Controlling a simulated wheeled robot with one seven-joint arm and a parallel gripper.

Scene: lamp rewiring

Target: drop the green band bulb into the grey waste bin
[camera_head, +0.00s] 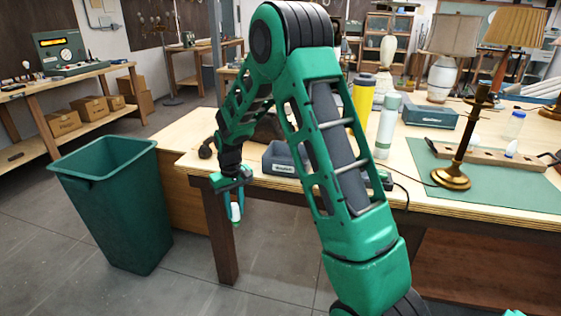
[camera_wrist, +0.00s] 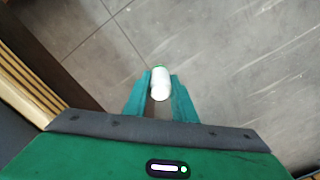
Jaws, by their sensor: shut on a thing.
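My gripper (camera_head: 236,208) hangs pointing down over the floor, in front of the workbench's left corner. It is shut on a white bulb (camera_head: 236,212) with a green band, held between the fingertips. In the wrist view the bulb (camera_wrist: 160,85) sits between the two green fingers, its green edge at the far end, with bare floor below. A large open bin (camera_head: 120,215) stands on the floor to the left of my gripper. It looks dark green, not grey. My gripper is apart from it, and the bin's bottom inside is hidden.
The wooden workbench (camera_head: 190,165) has a leg close behind my gripper. On it are a labelled grey box (camera_head: 283,160), a yellow flask (camera_head: 362,100), a brass lamp base (camera_head: 452,178) and a green mat (camera_head: 520,187). Floor is clear between bin and gripper.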

